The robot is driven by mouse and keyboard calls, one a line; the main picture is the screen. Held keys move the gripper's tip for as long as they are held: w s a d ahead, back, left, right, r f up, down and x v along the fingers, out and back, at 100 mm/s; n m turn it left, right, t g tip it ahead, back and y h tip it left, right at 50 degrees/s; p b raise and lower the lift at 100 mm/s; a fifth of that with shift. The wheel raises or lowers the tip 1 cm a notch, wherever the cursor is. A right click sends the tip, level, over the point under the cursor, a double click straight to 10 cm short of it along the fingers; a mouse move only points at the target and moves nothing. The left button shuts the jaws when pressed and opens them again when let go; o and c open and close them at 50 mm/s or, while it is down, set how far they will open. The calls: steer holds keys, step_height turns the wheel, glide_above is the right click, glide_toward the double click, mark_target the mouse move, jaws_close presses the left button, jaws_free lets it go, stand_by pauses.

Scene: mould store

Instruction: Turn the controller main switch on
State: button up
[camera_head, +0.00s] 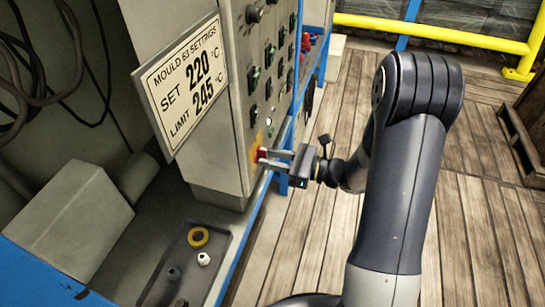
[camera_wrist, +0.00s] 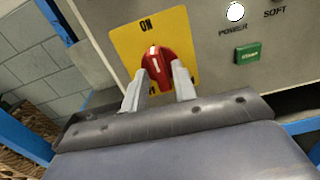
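The main switch is a red knob (camera_wrist: 155,62) on a yellow plate (camera_wrist: 183,22), low on the grey control cabinet. In the wrist view the knob stands nearly upright, and its white mark points toward the ON label at the plate's top. The lower label is mostly hidden by my gripper. My gripper (camera_wrist: 159,70) has one finger on each side of the knob, and both appear to touch it. In the head view my gripper (camera_head: 268,158) reaches the red knob (camera_head: 261,154) from the right.
A white POWER lamp (camera_wrist: 235,12) and a green button (camera_wrist: 247,54) are right of the plate. A settings sign (camera_head: 182,88) sticks out from the cabinet.

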steer(key=shift+o, duration=0.7)
steer(key=v, duration=1)
steer(key=shift+d, duration=0.4)
steer(key=shift+s, duration=0.15)
steer(key=x, duration=1.1)
steer(key=shift+d, duration=0.15)
